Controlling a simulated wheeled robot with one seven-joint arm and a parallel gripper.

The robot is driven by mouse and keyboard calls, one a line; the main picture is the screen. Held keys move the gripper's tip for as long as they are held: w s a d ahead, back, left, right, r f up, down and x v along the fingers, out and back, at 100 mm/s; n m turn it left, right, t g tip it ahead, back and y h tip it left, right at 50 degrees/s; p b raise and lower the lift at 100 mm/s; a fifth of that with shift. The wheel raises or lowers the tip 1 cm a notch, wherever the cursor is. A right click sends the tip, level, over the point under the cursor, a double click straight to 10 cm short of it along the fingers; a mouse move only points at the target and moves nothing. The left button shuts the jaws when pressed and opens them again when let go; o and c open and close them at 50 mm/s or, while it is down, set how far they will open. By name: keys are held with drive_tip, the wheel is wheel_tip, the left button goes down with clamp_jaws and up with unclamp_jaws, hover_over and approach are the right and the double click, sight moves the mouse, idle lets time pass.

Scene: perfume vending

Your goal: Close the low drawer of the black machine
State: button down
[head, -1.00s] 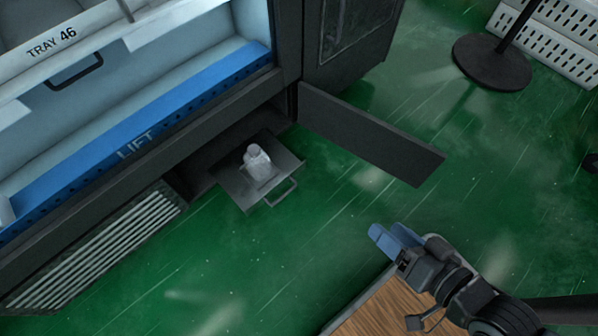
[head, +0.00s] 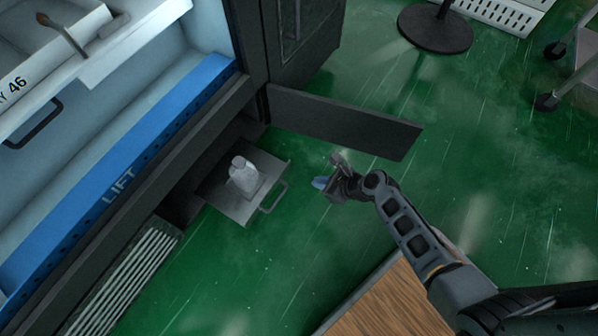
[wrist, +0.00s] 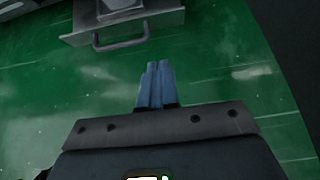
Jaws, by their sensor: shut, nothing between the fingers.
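The low drawer (head: 224,202) of the black machine (head: 190,150) is pulled out near the floor, with a grey bar handle (head: 272,196) on its front. A pale bottle (head: 243,176) stands in the drawer. My gripper (head: 319,183) is to the right of the handle in the head view, apart from it, with blue fingers. In the wrist view the shut, empty fingers (wrist: 156,72) point toward the drawer front (wrist: 150,28), and the handle (wrist: 119,43) lies ahead and to the left. The inside of the drawer recess is mostly hidden.
An open dark door panel (head: 345,122) sticks out from the machine, just beyond my gripper. A wooden surface (head: 390,300) is at the bottom. A round black stand base (head: 436,27) and a cart (head: 560,70) stand farther off. Green floor (head: 290,235) lies clear before the drawer.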

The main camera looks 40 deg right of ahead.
sight(282, 174)
drive_tip(key=shift+w+a+r+b+x, duration=0.1)
drive_tip(key=shift+w+r+b+x, duration=0.25)
drive_tip(key=shift+b+x, duration=1.25)
drive_tip(key=shift+w+a+r+b+x, duration=0.25)
drive_tip(key=shift+b+x, duration=0.35)
drive_tip(key=shift+x, duration=2.05)
drive_tip(key=shift+w+r+b+x, duration=0.35)
drive_tip(key=shift+b+x, duration=0.75)
drive_tip(key=shift+x, duration=1)
